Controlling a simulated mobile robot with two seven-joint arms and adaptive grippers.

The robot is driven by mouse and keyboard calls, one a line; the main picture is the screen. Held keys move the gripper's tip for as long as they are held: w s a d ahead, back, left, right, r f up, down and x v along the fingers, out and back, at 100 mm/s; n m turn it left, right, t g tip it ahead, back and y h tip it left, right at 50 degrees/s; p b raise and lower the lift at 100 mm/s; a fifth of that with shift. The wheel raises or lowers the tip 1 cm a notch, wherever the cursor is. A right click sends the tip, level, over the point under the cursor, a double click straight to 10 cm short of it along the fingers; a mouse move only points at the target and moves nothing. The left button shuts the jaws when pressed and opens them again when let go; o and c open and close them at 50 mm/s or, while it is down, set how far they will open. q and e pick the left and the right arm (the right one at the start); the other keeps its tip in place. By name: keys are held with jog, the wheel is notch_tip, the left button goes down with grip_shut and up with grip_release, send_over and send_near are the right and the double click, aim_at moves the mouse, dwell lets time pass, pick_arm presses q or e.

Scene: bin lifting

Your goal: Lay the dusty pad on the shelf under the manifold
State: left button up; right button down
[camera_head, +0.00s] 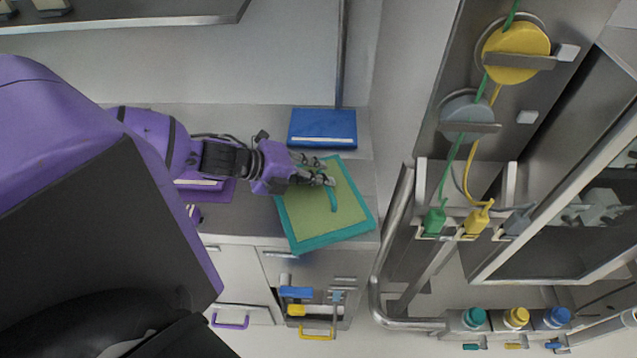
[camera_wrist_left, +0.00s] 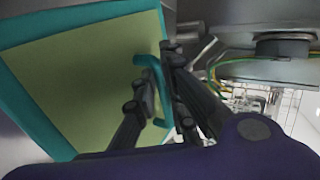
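A square pad (camera_head: 308,222) with a teal rim, a yellow-green face and a teal handle is by the counter's front edge, turned at an angle, its near corner past the edge. I take it as the dusty pad. My left gripper (camera_head: 322,176) is over its far part, at the handle. In the left wrist view the pad (camera_wrist_left: 90,90) fills the left side, and the fingers (camera_wrist_left: 160,85) close in on both sides of the handle. I cannot tell whether the pad is off the counter. No shelf is clearly identifiable as the one under the manifold. My right gripper does not show.
A blue case (camera_head: 323,128) lies on the counter behind the pad; a purple one (camera_head: 205,191) is partly behind my arm. At right stands a panel with a yellow disc (camera_head: 516,52), hanging cables and a bent pipe rail (camera_head: 385,290). Several coloured-capped bottles (camera_head: 516,317) stand low right.

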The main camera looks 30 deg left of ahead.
pick_arm(q)
grip_shut()
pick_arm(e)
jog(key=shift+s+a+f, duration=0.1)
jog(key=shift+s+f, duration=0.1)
